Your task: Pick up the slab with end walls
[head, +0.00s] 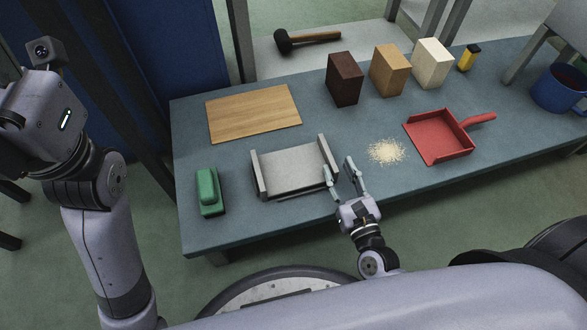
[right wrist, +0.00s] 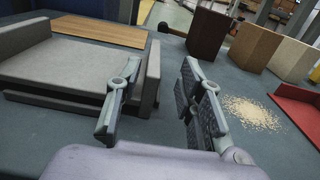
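The slab with end walls (head: 290,172) is a grey plate with an upright wall at its left and right ends. It sits near the front edge of the workbench, slightly raised on something darker. It also shows at the left of the right wrist view (right wrist: 70,65). My right gripper (head: 338,165) is open and empty at the near end of the slab's right wall. In the right wrist view the wall shows between the fingers (right wrist: 155,92), the left finger overlapping the slab; contact cannot be told. My left arm is raised at the left, its fingers out of view.
On the bench (head: 235,225) are a green handled block (head: 209,190), a wooden board (head: 254,113), sawdust-like crumbs (head: 386,151), a red dustpan (head: 437,137), three upright blocks (head: 388,70), a yellow-black item (head: 469,57) and a blue bucket (head: 558,90). A mallet (head: 305,38) lies behind.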

